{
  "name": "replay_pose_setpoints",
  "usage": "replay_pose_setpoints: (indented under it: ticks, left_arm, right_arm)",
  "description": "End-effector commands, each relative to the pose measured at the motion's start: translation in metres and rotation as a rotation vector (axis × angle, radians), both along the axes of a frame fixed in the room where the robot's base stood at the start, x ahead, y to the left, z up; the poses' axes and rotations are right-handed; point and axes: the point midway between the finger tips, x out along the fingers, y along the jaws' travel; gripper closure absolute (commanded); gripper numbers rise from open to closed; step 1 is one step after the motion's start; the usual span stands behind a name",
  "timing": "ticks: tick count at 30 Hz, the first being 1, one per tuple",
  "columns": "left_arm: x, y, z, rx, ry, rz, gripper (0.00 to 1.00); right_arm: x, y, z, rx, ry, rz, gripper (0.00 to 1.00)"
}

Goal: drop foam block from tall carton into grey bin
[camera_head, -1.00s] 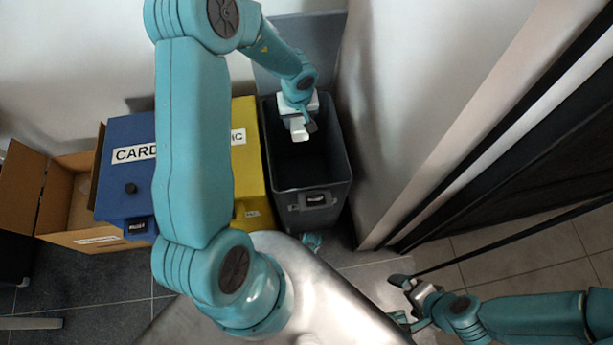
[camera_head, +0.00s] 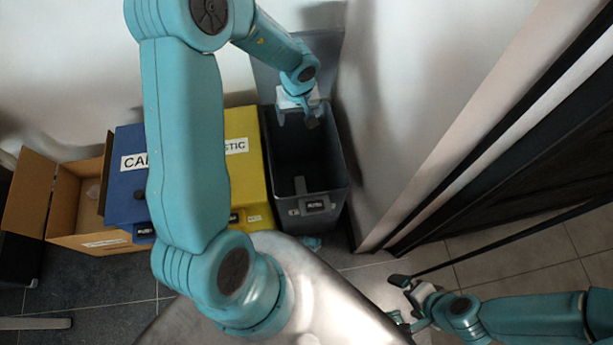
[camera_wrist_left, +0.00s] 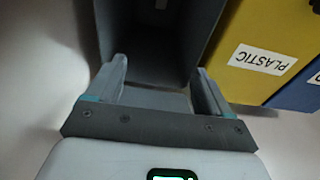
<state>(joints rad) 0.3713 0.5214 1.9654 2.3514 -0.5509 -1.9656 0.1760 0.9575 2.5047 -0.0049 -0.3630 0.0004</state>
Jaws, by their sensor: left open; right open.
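The grey bin (camera_head: 335,165) stands open against the wall, and its walls also show in the left wrist view (camera_wrist_left: 200,25). A small pale shape that looks like the foam block (camera_wrist_left: 155,12) lies inside the bin near its front, dim in the head view (camera_head: 300,186). My left gripper (camera_head: 301,117) is over the back of the bin; in the left wrist view its fingers (camera_wrist_left: 160,80) are apart with nothing between them. My right gripper (camera_head: 406,300) is open and empty at lower right. An open brown carton (camera_head: 75,205) stands at far left.
A yellow bin (camera_head: 242,165) labelled PLASTIC and a blue bin (camera_head: 125,190) stand left of the grey bin, partly behind my left arm. A wall corner (camera_head: 385,130) rises close on the right. Tiled floor (camera_head: 110,290) lies in front.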

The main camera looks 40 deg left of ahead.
Motion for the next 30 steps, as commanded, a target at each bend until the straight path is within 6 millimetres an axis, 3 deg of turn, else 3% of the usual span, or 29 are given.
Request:
replay_pose_setpoints:
  ticks: [1, 3, 10, 30]
  left_arm:
    - [-0.001, -0.001, 0.023, 0.001, -0.002, -0.001, 0.19]
    - [-0.002, -0.003, 0.039, 0.0, -0.001, 0.0, 0.19]
    - [-0.005, -0.007, 0.075, 0.001, 0.0, -0.002, 0.19]
    - [-0.006, -0.01, 0.082, 0.0, 0.001, -0.006, 0.19]
  right_arm:
    - [0.0, 0.0, 0.016, 0.0, 0.0, 0.0, 0.0]
    - [0.0, 0.0, 0.024, 0.0, 0.0, 0.0, 0.0]
    - [0.0, 0.0, 0.04, 0.0, 0.0, 0.0, 0.0]
    - [0.0, 0.0, 0.042, 0.0, 0.0, 0.0, 0.0]
